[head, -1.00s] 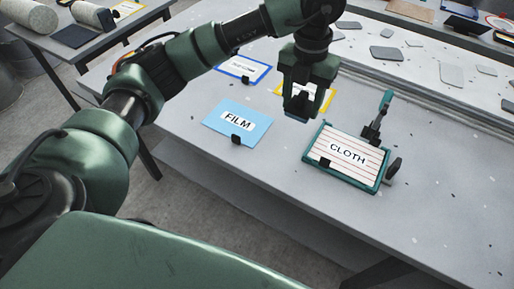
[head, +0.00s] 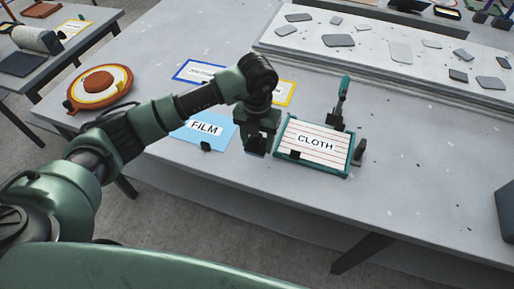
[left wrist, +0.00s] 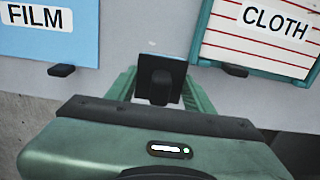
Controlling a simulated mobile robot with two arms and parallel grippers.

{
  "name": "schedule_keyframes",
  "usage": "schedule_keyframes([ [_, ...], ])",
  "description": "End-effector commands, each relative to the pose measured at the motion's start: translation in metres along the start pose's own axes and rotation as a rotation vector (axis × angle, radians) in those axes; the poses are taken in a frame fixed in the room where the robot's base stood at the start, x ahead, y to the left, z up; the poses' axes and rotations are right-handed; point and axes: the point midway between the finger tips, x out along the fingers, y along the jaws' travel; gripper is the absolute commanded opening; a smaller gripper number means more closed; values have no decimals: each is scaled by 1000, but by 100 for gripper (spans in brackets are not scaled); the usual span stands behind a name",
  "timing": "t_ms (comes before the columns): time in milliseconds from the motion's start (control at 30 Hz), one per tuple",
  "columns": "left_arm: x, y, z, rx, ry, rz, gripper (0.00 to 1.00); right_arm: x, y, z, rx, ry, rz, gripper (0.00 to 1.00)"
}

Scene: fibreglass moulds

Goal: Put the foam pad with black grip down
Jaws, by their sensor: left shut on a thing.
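My left gripper (head: 258,142) is shut on the foam pad with black grip. In the left wrist view the black grip (left wrist: 160,87) sits between the green fingers, and the dark pad (left wrist: 176,68) shows beyond it. In the head view the pad (head: 255,152) is mostly hidden by the gripper. It is low over the grey table (head: 222,178), between the FILM card and the CLOTH board. I cannot tell whether it touches the tabletop. My right gripper is not in view.
The blue FILM card (head: 188,137) lies left of the gripper, the teal-framed CLOTH board (head: 315,158) right. Behind are blue-edged (head: 190,70) and yellow-edged (head: 287,92) cards. A round orange-and-white mould (head: 100,85) stands at the table's left. The front of the table is clear.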

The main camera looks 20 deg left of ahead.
Motion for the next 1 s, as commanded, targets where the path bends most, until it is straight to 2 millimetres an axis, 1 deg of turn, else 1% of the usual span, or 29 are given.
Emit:
schedule_keyframes([
  [200, 30, 0, -2, -1, 5, 1, 20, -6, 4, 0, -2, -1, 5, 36],
  [300, 40, 0, -1, 0, 3, 1, 20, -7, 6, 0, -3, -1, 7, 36],
  [533, 41, 0, -1, 0, 1, 1, 20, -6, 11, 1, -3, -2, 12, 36],
  [633, 44, 0, -1, 0, 1, 1, 20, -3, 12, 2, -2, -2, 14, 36],
  [667, 44, 0, -1, 0, 1, 1, 55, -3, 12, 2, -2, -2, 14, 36],
  [700, 43, 0, -1, 0, 1, 1, 66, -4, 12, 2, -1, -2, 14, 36],
  [733, 43, 0, -1, 0, 1, 1, 74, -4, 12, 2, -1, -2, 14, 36],
  [1000, 43, 0, -1, 0, 1, 1, 74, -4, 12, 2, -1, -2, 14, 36],
])
